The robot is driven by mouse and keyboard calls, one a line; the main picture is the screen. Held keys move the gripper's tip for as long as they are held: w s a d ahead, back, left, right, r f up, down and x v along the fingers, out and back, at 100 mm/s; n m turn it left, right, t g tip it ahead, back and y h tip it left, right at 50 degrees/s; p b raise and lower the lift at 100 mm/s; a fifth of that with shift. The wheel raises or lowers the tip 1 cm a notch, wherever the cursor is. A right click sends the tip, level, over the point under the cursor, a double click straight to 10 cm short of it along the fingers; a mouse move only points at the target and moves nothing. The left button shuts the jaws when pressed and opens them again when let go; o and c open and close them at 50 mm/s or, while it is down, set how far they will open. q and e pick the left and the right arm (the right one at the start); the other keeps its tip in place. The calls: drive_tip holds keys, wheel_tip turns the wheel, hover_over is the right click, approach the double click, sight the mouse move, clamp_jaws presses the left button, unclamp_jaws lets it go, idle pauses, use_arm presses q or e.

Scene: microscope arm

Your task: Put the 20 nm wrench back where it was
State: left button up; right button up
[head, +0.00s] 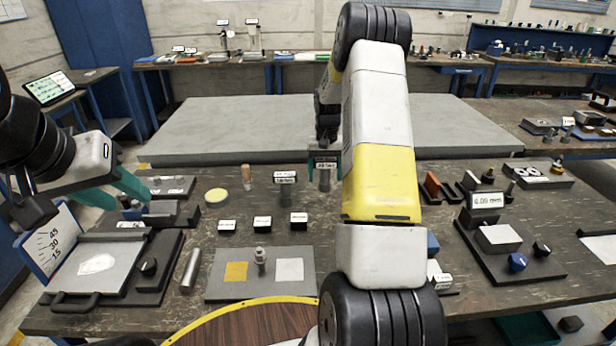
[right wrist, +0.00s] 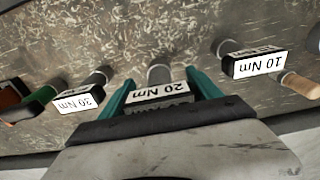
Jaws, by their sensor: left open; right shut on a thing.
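The 20 Nm wrench (head: 325,164) is a dark labelled block with a grey cylindrical part, behind the table's middle objects. My right gripper (head: 325,162) is shut on it, with teal fingers either side. In the right wrist view, the 20 Nm label (right wrist: 160,92) shows upside down between my right fingers. I cannot tell whether the wrench touches the table. My left gripper (head: 113,190) is open and empty above the table's left side.
A 10 Nm block (head: 285,177) stands left of the held wrench, with a wooden handle (head: 246,175) further left. Three small labelled black blocks stand in front. My right arm hides the table's middle right.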

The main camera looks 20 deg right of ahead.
sight(325, 185)
drive_tip(key=shift+f, duration=2.4)
drive_tip(key=o, duration=2)
drive_tip(key=shift+f, duration=0.1)
